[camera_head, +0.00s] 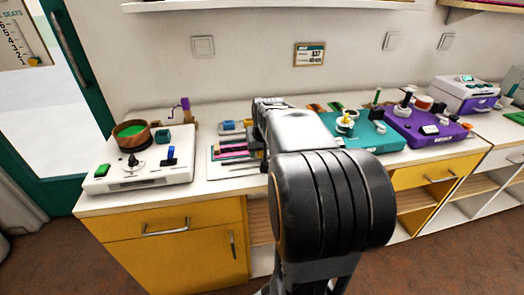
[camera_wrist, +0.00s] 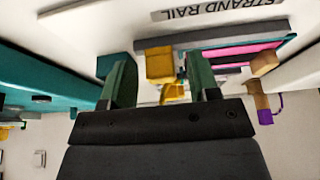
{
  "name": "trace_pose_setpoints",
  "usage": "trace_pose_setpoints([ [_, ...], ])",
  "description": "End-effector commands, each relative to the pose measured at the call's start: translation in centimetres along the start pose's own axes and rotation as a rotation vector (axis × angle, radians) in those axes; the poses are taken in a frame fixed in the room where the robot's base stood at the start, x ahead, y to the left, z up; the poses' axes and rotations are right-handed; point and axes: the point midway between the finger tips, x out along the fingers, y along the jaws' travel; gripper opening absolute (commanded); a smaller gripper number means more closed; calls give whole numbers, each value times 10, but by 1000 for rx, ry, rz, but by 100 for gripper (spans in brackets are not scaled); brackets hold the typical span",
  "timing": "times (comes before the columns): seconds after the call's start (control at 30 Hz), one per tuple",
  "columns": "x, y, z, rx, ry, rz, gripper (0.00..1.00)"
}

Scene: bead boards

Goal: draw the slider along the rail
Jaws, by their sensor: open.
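The wrist view shows the board labelled STRAND RAIL (camera_wrist: 110,25), with its lettering upside down. A long grey rail (camera_wrist: 225,38) runs across it. A yellow block (camera_wrist: 159,64), which looks like the slider, sits at the rail's left end in this view. My gripper (camera_wrist: 160,72) is open, with one green finger on each side of the yellow block in the picture. I cannot tell whether the fingers touch it or how deep they reach. In the head view my arm hides the gripper and the yellow block; part of the board (camera_head: 217,172) shows left of the arm.
Pink and dark strips (camera_head: 234,149) lie on the board beside the rail. A white board (camera_head: 130,180) with a brown bowl (camera_head: 131,134) stands to the left. A teal board (camera_head: 372,135) and a purple board (camera_head: 428,128) stand to the right. The wall is close behind the counter.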

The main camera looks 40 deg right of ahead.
Motion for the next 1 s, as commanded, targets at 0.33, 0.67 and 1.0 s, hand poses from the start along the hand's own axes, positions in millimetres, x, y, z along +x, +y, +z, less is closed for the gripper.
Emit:
trace_pose_setpoints([
  [0.33, 0, 0, 0, 0, 0, 0, 46],
  [0.67, 0, 0, 0, 0, 0, 0, 14],
  [1.0, 0, 0, 0, 0, 0, 0, 0],
])
